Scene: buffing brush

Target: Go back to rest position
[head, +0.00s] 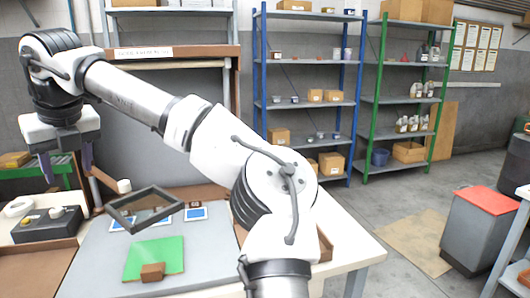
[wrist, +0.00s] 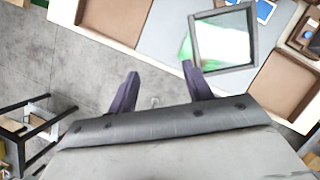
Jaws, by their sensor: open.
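My gripper (head: 67,165) hangs at the left of the head view, pointing down, its two dark fingers apart with nothing between them. It is raised above the left part of the workbench. In the wrist view my gripper (wrist: 160,73) also shows its fingers spread and empty, with grey floor and the bench edge beyond. A small brown block (head: 152,272) sits on a green sheet (head: 155,252) on the grey bench mat (head: 95,270), well apart from my gripper. I cannot tell if the block is the brush.
A tilted dark square frame (head: 145,208) stands over the mat; it also shows in the wrist view (wrist: 222,38). Blue-and-white cards (head: 196,212) lie behind. A dark box (head: 45,225) is at left. Blue shelves (head: 258,100), green shelves (head: 375,100) and a red-topped bin (head: 480,230) stand beyond.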

